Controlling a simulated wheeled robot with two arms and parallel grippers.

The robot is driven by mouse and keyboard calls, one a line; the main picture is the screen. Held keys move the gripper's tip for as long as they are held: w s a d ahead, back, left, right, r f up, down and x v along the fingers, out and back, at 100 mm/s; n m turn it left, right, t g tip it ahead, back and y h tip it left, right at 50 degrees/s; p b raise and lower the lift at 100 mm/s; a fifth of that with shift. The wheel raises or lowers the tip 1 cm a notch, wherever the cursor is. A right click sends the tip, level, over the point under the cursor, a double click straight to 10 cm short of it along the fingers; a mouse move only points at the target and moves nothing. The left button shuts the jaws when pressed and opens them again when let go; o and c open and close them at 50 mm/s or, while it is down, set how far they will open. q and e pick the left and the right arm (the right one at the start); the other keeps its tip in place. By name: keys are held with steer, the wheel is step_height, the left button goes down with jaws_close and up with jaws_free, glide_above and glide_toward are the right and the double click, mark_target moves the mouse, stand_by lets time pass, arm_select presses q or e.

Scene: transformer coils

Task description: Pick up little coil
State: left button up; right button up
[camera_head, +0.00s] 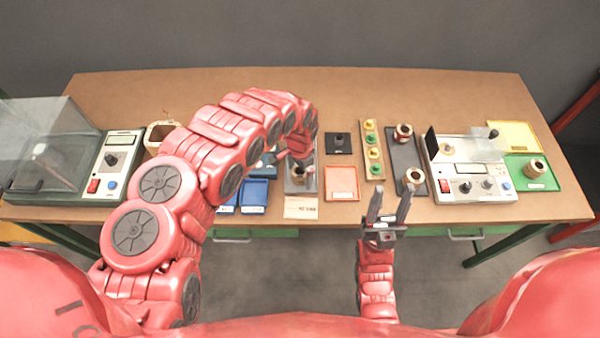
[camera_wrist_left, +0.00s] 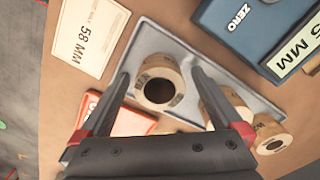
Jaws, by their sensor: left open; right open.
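In the left wrist view a small tan coil (camera_wrist_left: 158,88) with a dark round hole stands on a grey tray (camera_wrist_left: 150,35), between the fingers of my left gripper (camera_wrist_left: 160,76), which is open. Two more tan coils, one partly behind the right finger (camera_wrist_left: 238,106) and one at the right (camera_wrist_left: 272,136), are nearby. In the head view the grey tray (camera_head: 302,187) is partly hidden by my left arm and hand. My right gripper (camera_head: 390,205) is open and empty at the table's front edge. I cannot tell whether the left fingers touch the coil.
Blue bins (camera_head: 255,195), a label card (camera_head: 300,207) and an orange tray (camera_head: 342,182) lie close to the grey tray. A dark grey tray (camera_head: 402,155) holds coils. Testers stand at the left (camera_head: 108,165) and right (camera_head: 470,180). A green tray (camera_head: 520,175) holds a coil.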

arm_select(q)
steer(key=c, duration=1.5)
steer(key=shift+r, duration=0.1)
